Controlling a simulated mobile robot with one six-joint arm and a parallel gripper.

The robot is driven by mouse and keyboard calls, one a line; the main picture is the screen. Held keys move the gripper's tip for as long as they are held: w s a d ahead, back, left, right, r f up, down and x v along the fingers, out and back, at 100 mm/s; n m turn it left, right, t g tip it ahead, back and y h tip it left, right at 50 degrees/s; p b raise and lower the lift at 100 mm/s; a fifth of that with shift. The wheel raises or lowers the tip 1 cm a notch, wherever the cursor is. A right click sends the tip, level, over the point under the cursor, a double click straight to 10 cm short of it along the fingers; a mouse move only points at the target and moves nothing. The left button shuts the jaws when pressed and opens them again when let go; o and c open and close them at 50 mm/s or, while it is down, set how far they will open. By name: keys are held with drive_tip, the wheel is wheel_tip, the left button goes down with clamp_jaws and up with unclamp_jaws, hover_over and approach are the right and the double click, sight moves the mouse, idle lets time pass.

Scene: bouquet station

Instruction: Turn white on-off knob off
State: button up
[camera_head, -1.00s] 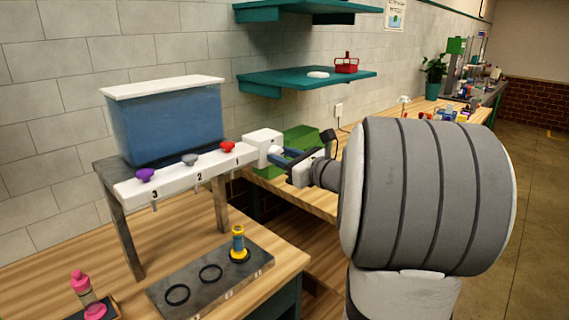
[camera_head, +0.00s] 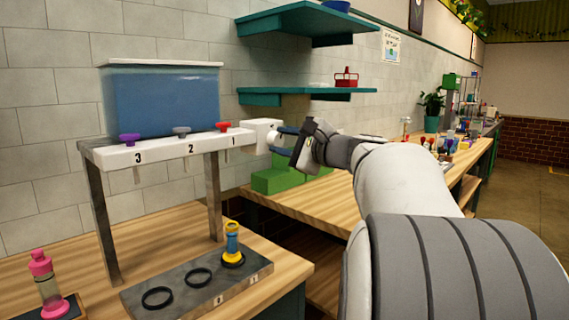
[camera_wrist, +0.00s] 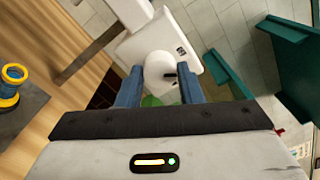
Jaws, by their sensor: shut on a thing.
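The white on-off knob (camera_wrist: 158,65) is round, with a small dark mark. It sits on the face of the white box (camera_head: 262,130) at the right end of the drink dispenser's rail. In the wrist view my gripper (camera_wrist: 160,84) has one blue finger on each side of the knob and is shut on it. In the head view my gripper (camera_head: 284,140) reaches the box from the right, and its fingers mostly hide the knob. A small dark label shows on the box (camera_wrist: 195,62), too small to read.
The rail (camera_head: 160,151) carries purple (camera_head: 129,139), grey (camera_head: 181,131) and red (camera_head: 223,126) taps under a blue tank (camera_head: 160,100). A blue-yellow bottle (camera_head: 232,246) stands on the dark ring plate (camera_head: 197,285). Green boxes (camera_head: 280,179) lie behind my gripper. Teal shelves (camera_head: 308,97) hang above.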

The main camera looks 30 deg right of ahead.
drive_tip(key=n+b, duration=0.1)
drive_tip(key=b, duration=0.1)
drive_tip(key=n+b, duration=0.2)
drive_tip(key=shift+f+n, duration=0.3)
drive_tip(key=n+b, duration=0.2)
drive_tip(key=b, duration=0.1)
drive_tip(key=shift+r+n, duration=0.2)
drive_tip(key=shift+n, duration=0.1)
drive_tip(key=shift+r, duration=0.1)
drive_tip(key=o, duration=1)
drive_tip(key=shift+c, duration=0.2)
drive_tip(key=v, duration=0.7)
drive_tip(key=shift+s+d, duration=0.15)
drive_tip(key=shift+s, duration=0.2)
